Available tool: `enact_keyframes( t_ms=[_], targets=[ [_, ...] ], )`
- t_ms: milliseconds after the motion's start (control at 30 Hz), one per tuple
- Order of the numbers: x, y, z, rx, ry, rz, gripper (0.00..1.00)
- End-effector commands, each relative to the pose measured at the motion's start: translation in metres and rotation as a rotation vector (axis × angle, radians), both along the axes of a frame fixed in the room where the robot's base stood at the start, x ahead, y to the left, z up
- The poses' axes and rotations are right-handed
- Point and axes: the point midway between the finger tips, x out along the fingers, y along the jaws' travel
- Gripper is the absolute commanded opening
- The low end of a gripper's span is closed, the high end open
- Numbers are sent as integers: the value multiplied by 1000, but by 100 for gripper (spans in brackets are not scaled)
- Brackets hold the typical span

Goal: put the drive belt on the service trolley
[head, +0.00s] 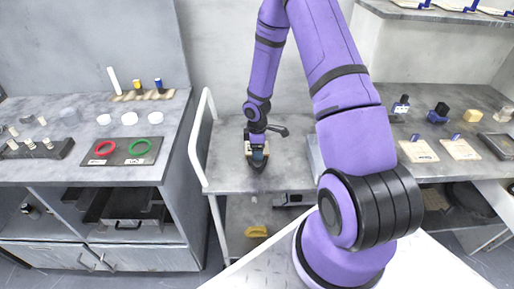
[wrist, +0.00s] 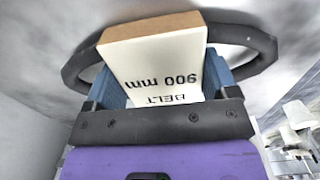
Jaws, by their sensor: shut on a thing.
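The drive belt is a black loop (wrist: 82,68) around a pale block printed "BELT 900 mm" (wrist: 160,72). My gripper (wrist: 164,82) is shut on this block, with a blue finger on each side and the loop standing out to both sides. In the head view my gripper (head: 257,152) is low over the grey top of the service trolley (head: 226,174), which has a white rail at its left. The belt is small and partly hidden there. I cannot tell whether it touches the trolley top.
A bench at the left holds a dark plate (head: 120,151) with a red ring (head: 105,148) and a green ring (head: 139,147). A yellow item (head: 256,231) lies on the trolley's lower shelf. The trolley top's left part is clear.

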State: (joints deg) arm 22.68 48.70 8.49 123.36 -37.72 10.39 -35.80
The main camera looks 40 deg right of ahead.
Motion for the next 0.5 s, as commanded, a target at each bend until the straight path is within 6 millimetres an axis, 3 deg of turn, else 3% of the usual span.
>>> enact_keyframes(
  t_ms=[100, 133, 200, 500],
  targets=[
    [0, 0, -2, 0, 0, 0, 50],
    [0, 0, -3, 0, 0, 0, 82],
    [0, 0, -2, 0, 0, 0, 98],
    [0, 0, 0, 0, 0, 0, 100]
  ],
)
